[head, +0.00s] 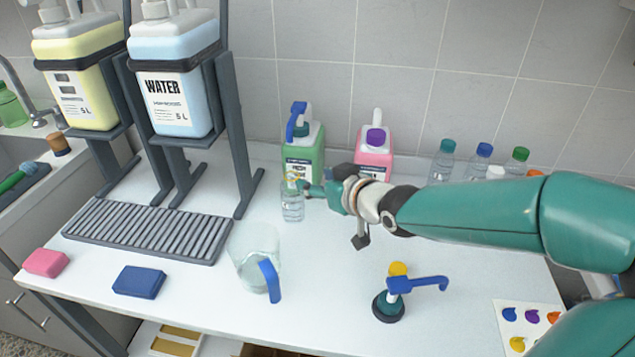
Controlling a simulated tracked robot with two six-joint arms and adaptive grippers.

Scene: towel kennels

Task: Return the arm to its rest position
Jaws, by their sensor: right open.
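My right arm (470,208) reaches in from the right across the back of the white table (330,290). Its gripper (318,188) is open, just right of the top of a small clear bottle (292,208). The bottle stands upright in front of a green canister (303,150). I cannot tell whether a finger touches the bottle. My left gripper is not in view.
A clear jug (252,255) with a blue handle stands front left of the gripper. A pink canister (374,150) and several capped bottles line the wall. Racked jugs and a drip tray (150,232) are left.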

